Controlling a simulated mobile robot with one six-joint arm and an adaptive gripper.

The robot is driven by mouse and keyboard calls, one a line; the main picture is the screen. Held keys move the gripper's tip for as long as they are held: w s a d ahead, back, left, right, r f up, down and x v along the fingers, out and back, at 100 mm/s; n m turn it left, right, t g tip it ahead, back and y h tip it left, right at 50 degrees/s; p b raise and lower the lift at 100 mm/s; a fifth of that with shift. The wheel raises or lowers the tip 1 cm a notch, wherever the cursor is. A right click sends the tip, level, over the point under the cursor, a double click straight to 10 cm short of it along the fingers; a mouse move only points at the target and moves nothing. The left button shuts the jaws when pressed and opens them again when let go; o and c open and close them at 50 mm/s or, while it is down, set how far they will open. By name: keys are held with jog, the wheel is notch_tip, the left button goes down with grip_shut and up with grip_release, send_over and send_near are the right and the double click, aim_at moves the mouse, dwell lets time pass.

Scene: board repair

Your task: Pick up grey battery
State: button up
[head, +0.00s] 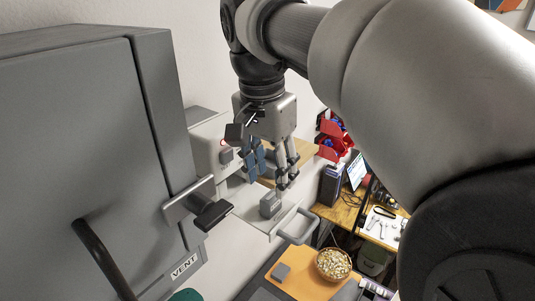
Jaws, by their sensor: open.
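A small grey block (270,205), which looks like the grey battery, stands on a pale tray (252,214) that juts out from a light-coloured unit beside the wall. My gripper (287,180) points downward above the tray. Its fingers are open and empty, above and slightly right of the block, with a visible gap to it. Another flat grey piece (281,271) lies lower down on an orange mat (306,284); I cannot tell from this view whether it is a battery.
A large grey cabinet (70,120) with handles fills the left side. A loop handle (298,229) sticks out at the tray's front. Blue pieces (254,162) show beside my gripper. A bowl (333,264) sits on the mat. Red bins (334,140) and a wooden desk stand further back.

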aim_at(271, 196)
jog(key=f, duration=0.5)
jog(key=shift+w+d+f, duration=0.1)
jog(key=shift+w+f, duration=0.25)
jog(key=shift+w, duration=0.05)
grip_shut()
